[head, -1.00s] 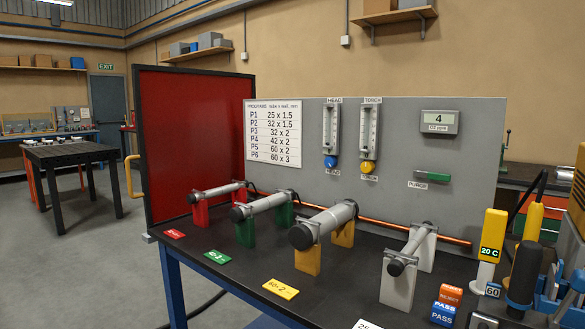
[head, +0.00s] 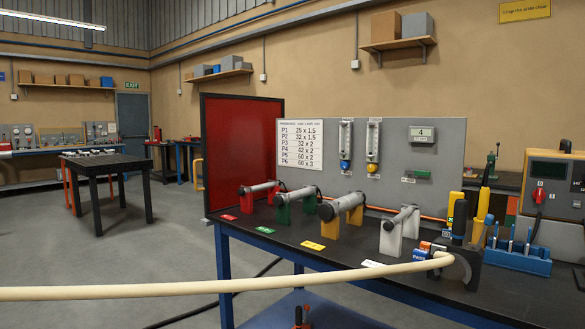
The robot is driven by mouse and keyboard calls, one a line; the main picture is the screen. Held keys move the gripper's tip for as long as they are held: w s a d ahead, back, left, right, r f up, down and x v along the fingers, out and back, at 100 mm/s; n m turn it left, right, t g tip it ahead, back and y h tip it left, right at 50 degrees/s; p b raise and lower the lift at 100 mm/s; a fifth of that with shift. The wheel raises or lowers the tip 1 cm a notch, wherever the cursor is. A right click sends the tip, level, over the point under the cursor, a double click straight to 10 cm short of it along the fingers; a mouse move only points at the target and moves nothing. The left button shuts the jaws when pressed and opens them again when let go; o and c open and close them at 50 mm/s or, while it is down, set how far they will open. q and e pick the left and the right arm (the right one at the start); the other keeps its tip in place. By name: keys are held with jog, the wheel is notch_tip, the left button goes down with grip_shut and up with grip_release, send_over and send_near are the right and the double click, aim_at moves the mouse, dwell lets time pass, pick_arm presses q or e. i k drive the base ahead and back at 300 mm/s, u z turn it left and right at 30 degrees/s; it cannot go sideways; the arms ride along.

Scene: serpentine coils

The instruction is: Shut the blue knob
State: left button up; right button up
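The blue knob (head: 345,165) sits under the left of two clear flow tubes on the grey panel (head: 305,185) at the back of the dark table. A yellow knob (head: 372,167) sits beside it under the right tube. The blue knob is small here, and its turn position cannot be read. Neither of my grippers shows in the head view.
A long cream tube (head: 220,286) crosses the view in front of the table (head: 330,258). Tube pieces on red, green, yellow and white stands line the table before the panel. A red screen (head: 240,150) stands at its left. Floor at left is open.

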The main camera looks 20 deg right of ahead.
aim_at(345, 165)
jog(key=u, duration=0.15)
jog(key=i, duration=1.6)
jog(key=z, duration=1.05)
jog(key=i, duration=1.05)
jog(key=z, duration=1.15)
